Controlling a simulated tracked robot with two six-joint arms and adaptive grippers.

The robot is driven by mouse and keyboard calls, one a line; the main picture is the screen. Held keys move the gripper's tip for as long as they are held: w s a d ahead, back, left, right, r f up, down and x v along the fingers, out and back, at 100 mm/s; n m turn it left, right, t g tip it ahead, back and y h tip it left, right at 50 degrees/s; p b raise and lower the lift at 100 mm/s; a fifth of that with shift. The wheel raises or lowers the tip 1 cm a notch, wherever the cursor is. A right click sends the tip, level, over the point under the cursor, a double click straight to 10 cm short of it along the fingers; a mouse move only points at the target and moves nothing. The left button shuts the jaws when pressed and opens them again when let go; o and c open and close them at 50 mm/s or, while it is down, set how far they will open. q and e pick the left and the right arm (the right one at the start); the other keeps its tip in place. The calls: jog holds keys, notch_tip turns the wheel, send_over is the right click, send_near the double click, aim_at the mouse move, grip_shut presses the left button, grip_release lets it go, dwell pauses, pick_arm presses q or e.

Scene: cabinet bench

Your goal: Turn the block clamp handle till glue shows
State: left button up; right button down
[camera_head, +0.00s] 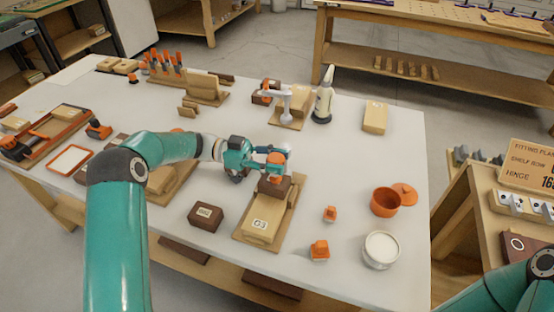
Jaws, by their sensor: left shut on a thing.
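The block clamp (274,187) is a dark brown body on a light wooden board, close behind a pale block labelled G3 (261,224). Its handle (277,158) is orange and sits at the top, partly hidden by my gripper. My left gripper (279,163) is above the clamp, shut on the orange handle. No glue is visible at the clamp, but the joint is small and partly covered. Only a teal part of my right arm shows at the bottom right corner; its gripper is out of view.
A dark block (206,216) stands left of the clamp board. Small orange pieces (319,250), an orange pot (385,202) and a white-topped tub (381,250) stand to the right. A glue bottle (323,104) stands behind. The white table between them is clear.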

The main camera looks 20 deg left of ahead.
aim_at(276, 157)
dwell(0.3)
pick_arm(q)
jog(key=o, duration=1.2)
jog(key=shift+c, duration=0.2)
jog(key=shift+r, duration=0.1)
notch_tip(276, 157, up, 10)
jog(key=shift+f, duration=0.15)
dwell(0.4)
